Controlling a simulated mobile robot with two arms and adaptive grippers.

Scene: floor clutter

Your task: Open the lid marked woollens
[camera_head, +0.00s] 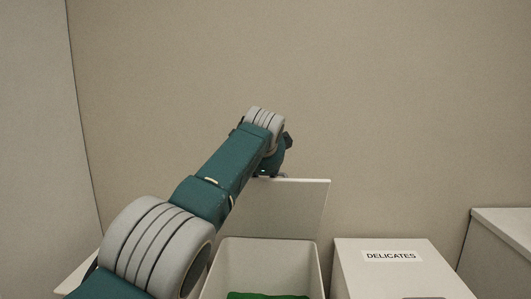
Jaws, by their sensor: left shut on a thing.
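A pale lid (292,207) stands raised, near upright, at the back of an open white bin (231,256). No marking shows on the side of the lid that faces me, so I cannot read its name. My left arm reaches over from the lower left, and my left gripper (270,174) is shut on the lid at its top edge. The fingers are mostly hidden behind the wrist. My right gripper is not in view.
A green cloth (265,295) lies inside the open bin. A closed white bin (385,276) labelled DELICATES stands to its right. Another pale box or counter (502,240) is at the far right. A plain wall rises behind.

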